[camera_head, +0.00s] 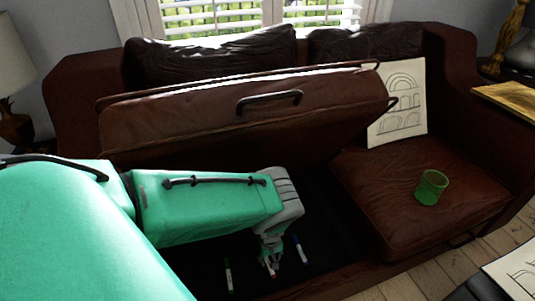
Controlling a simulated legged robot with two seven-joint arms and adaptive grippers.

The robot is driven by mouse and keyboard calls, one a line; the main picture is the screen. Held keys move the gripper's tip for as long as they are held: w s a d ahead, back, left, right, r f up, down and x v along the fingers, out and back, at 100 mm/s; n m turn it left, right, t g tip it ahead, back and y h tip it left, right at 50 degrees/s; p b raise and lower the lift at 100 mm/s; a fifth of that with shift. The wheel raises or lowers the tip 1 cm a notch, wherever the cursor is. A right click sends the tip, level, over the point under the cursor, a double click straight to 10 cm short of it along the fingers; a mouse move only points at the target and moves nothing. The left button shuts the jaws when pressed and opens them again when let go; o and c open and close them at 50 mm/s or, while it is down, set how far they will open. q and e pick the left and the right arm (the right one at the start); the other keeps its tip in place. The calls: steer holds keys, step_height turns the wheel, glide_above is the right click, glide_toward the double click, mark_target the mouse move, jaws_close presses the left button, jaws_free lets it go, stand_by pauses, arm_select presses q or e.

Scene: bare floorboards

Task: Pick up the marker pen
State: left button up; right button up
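Marker pens lie in the dark storage space of the opened sofa in the head view. A green-ended pen (228,275) is to the left of my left gripper and a blue pen (299,249) is to its right. A pen with a red part (270,268) shows right at the fingertips of my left gripper (269,262). That gripper points down into the storage space. Its fingers are small and dark, and I cannot tell whether they are closed on the red pen. My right gripper is not in view.
The brown leather sofa seat (240,112) is tilted up above my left arm. The sofa's front edge bounds the storage space.

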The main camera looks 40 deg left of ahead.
mark_target(269, 264)
arm_select(q)
step_height(269, 264, down, 4)
steer(key=shift+s+r+b, duration=0.15)
steer(key=shift+b, duration=0.9)
steer(key=shift+r, duration=0.1)
jaws_close()
